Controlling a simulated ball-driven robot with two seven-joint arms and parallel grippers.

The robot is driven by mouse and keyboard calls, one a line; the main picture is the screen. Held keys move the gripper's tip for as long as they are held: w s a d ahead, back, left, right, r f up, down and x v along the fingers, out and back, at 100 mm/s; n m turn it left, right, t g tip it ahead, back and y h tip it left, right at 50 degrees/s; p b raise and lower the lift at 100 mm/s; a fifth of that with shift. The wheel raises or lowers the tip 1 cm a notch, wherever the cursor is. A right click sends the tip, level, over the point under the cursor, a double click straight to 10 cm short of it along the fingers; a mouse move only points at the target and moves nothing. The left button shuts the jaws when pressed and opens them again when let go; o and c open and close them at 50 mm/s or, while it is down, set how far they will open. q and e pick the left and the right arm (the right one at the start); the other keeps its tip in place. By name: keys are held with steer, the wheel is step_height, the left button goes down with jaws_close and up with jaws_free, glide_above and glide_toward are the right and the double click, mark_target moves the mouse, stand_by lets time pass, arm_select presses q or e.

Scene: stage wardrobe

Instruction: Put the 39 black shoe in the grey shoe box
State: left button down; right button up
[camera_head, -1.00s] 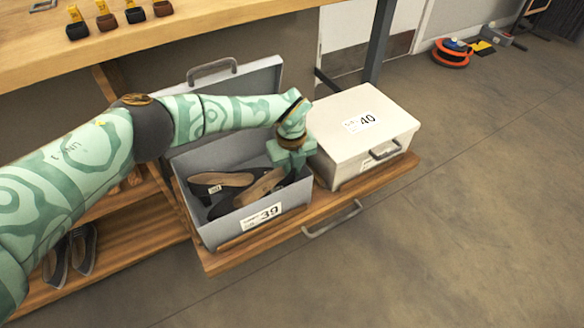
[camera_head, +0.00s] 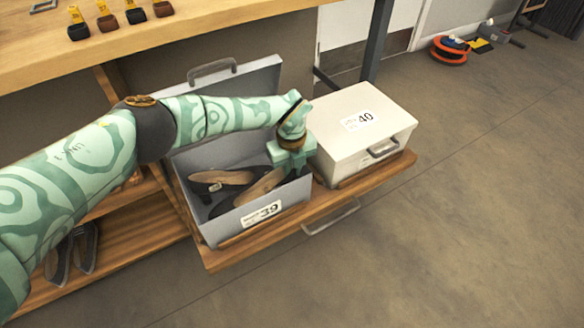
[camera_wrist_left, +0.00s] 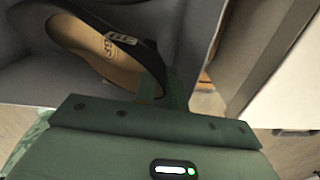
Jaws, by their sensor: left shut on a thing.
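The grey shoe box (camera_head: 178,192) stands open on a pulled-out wooden shelf, its lid raised behind it and a 39 label on its front. Inside at the left lies a black shoe (camera_head: 222,178) with a tan insole. My left gripper (camera_head: 287,173) is inside the box's right end, shut on a second black shoe (camera_head: 262,187) with a tan insole. The held shoe also shows in the left wrist view (camera_wrist_left: 90,42), with a small label on its insole, and the gripper's fingers (camera_wrist_left: 160,88) meet its edge. Its underside is hidden. My right gripper is out of view.
A closed white box (camera_head: 335,135) labelled 40 stands close on the right. The pull-out shelf (camera_head: 310,212) has a metal handle. Dark shoes (camera_head: 72,254) sit on a lower shelf at left. A workbench (camera_head: 200,22) spans the back. The floor at right is mostly clear.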

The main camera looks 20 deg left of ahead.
arm_select(q)
steer(key=shift+f, duration=0.4)
stand_by(0.5)
steer(key=c, duration=1.4)
jaws_free()
steer(key=shift+o, duration=0.2)
